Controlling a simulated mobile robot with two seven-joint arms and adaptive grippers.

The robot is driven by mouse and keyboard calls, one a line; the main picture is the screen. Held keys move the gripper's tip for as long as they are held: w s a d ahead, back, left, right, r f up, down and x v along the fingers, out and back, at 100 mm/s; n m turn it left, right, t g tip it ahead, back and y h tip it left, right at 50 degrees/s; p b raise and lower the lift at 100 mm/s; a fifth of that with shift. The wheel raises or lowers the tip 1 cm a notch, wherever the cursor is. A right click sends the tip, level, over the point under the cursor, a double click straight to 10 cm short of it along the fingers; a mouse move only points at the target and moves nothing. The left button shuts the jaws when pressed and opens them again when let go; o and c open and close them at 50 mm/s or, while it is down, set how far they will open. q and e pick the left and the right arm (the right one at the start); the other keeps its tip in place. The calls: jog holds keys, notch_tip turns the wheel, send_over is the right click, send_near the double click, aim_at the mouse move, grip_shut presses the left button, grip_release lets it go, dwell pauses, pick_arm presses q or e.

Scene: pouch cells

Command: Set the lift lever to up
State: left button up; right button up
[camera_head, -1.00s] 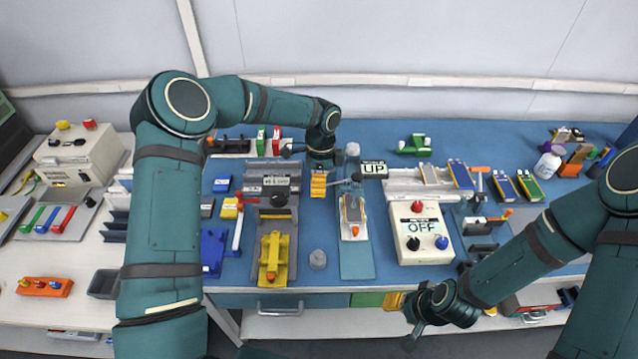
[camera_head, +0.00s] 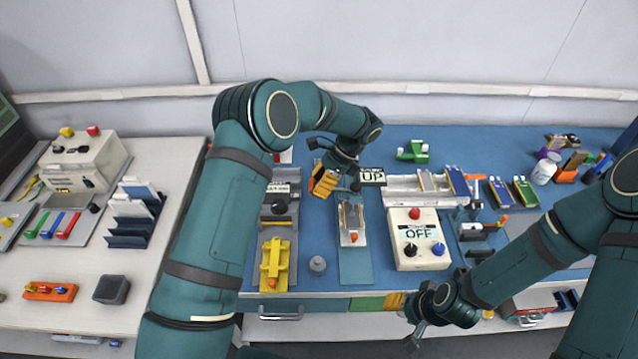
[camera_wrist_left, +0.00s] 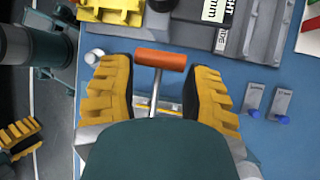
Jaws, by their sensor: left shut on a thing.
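My left gripper (camera_head: 322,184) is over the middle of the blue bench, its yellow ridged fingers tilted down. In the left wrist view, the left gripper (camera_wrist_left: 160,92) is shut on an orange lever handle (camera_wrist_left: 160,60), a crossbar on a thin metal rod, with one finger at each end of the bar. In the head view the handle is hidden behind the gripper. A small sign reading UP (camera_head: 371,176) stands just right of the gripper. My right gripper (camera_head: 425,312) hangs at the bench's front edge; its fingers are not clear enough to tell their state.
A white control box with an OFF display (camera_head: 419,242) stands to the right. A slim fixture (camera_head: 352,222) with an orange tip lies just in front of the left gripper. A yellow clamp (camera_head: 275,262) is at the left front. A green block (camera_head: 413,151) is at the back.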

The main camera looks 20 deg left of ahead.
pick_arm(q)
jog(key=shift+d+r+g+y, duration=0.1)
jog(key=shift+r+g+y, duration=0.25)
jog(key=shift+y, duration=0.35)
jog(key=o, duration=1.1)
jog(key=shift+r, duration=0.1)
jog(key=o, duration=0.4)
jog(key=shift+s, duration=0.15)
jog(key=shift+d+r, duration=0.1)
jog(key=v, duration=1.2)
